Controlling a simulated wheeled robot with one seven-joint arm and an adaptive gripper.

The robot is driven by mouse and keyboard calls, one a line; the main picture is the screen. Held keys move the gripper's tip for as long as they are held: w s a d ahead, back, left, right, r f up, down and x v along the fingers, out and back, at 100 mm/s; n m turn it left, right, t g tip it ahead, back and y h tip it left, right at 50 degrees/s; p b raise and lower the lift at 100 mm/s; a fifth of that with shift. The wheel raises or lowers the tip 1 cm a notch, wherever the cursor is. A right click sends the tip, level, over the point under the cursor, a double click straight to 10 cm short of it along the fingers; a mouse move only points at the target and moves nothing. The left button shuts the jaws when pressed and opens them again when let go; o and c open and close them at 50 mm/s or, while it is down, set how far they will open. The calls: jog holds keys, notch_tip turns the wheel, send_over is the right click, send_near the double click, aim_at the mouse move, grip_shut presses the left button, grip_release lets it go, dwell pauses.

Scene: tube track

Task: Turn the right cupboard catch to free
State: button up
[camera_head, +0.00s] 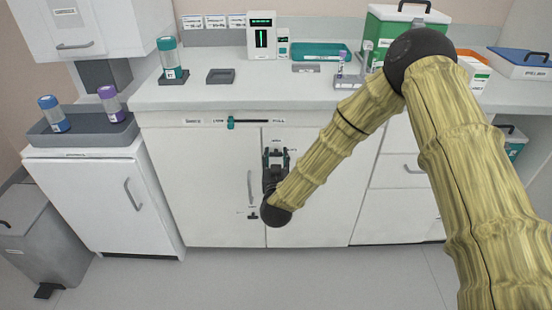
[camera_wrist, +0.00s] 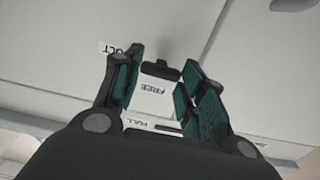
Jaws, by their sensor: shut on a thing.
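The right cupboard catch is a small dark bar (camera_wrist: 160,71) on the white cupboard front, seen between my fingers in the wrist view. A white label reading FREE (camera_wrist: 155,87), upside down there, lies beside it. My gripper (camera_wrist: 162,62) has its teal-padded fingers on either side of the catch and is shut on it; the right pad reaches the bar's end. In the head view my gripper (camera_head: 276,153) is at the upper part of the right cupboard door (camera_head: 310,185), near the gap between the doors. It hides the catch there.
A slider with a teal knob (camera_head: 231,122) runs above the doors. A vertical handle (camera_head: 249,187) and another dark catch (camera_head: 252,216) are left of my gripper. The counter (camera_head: 215,95) above holds a tube stand and boxes. The floor in front is clear.

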jog(key=shift+m, duration=0.3)
jog(key=m, duration=0.3)
jog(key=shift+d+m, duration=0.1)
jog(key=shift+m, duration=0.3)
jog(key=m+b, duration=0.1)
jog(key=m, duration=0.3)
jog(key=shift+f+m, duration=0.1)
jog(key=shift+m, duration=0.2)
jog(key=m+b, duration=0.1)
jog(key=m, duration=0.3)
jog(key=shift+d+f, duration=0.1)
jog(key=shift+m+b, duration=0.9)
jog(key=shift+m, duration=1.6)
jog(key=o, duration=1)
